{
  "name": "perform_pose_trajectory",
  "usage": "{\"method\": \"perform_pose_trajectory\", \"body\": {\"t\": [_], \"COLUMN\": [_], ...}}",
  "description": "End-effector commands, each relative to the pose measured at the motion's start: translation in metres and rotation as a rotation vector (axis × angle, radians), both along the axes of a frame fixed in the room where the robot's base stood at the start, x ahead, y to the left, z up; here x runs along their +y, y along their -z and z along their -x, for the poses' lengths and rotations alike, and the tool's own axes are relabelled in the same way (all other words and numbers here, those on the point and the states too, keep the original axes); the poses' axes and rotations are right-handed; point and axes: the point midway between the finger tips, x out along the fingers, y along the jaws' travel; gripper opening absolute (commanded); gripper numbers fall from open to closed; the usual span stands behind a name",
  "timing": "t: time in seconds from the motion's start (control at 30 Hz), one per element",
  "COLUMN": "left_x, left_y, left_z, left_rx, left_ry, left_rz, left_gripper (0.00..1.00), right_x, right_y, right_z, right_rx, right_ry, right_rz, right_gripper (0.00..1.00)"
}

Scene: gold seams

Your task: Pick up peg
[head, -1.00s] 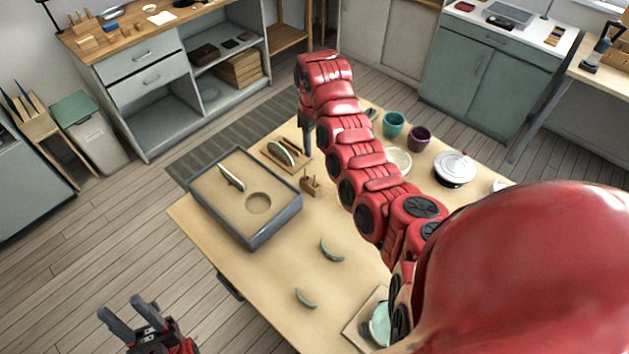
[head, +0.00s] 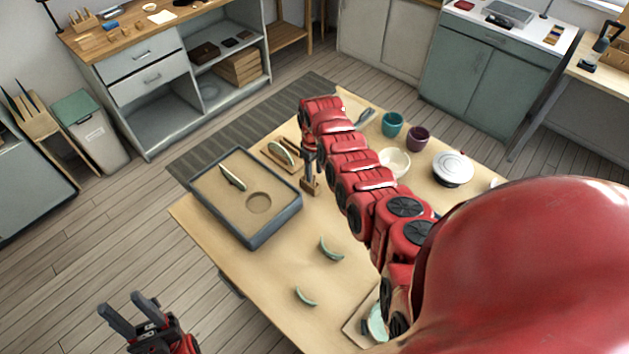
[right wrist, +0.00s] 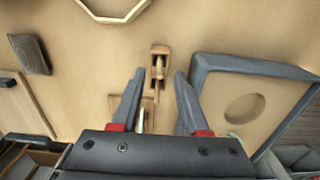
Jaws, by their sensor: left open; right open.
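A small wooden holder (head: 311,186) stands on the table beside the sand tray, partly behind my right gripper (head: 310,158). In the right wrist view a slim wooden peg (right wrist: 158,70) shows at the holder (right wrist: 160,49). The peg lies between the fingertips of my right gripper (right wrist: 159,76), which is open and empty with a gap on both sides. I cannot tell how far the fingertips are above it. My left gripper (head: 121,304) is open and empty, low at the left over the floor.
A wooden rack (head: 275,158) with a ceramic piece stands behind. Curved shards (head: 330,249) lie on the front table. Cups (head: 392,124) and a cream bowl (head: 395,162) stand to the right.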

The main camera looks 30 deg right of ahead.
Motion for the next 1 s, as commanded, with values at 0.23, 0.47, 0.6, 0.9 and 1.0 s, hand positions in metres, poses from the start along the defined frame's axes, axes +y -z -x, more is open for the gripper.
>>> {"method": "perform_pose_trajectory", "body": {"t": [0.23,0.47,0.6,0.9,1.0], "left_x": [0.0,0.0,0.0,0.0,0.0], "left_y": [0.005,0.007,0.007,0.007,0.007], "left_z": [0.0,0.0,0.0,0.0,0.0], "left_rx": [0.0,0.0,0.0,0.0,0.0], "left_ry": [0.0,0.0,0.0,0.0,0.0], "left_rz": [0.0,0.0,0.0,0.0,0.0], "left_gripper": [0.44,0.44,0.44,0.44,0.44], "right_x": [0.0,-0.001,-0.001,-0.001,-0.001], "right_y": [0.024,0.03,0.03,0.029,0.029], "right_z": [0.001,0.001,0.0,0.0,0.0], "right_rx": [0.003,-0.001,-0.001,-0.001,-0.001], "right_ry": [-0.001,0.002,0.002,0.002,0.002], "right_rz": [0.0,0.0,0.0,0.0,0.0], "right_gripper": [0.45,0.45,0.45,0.0,0.0]}}
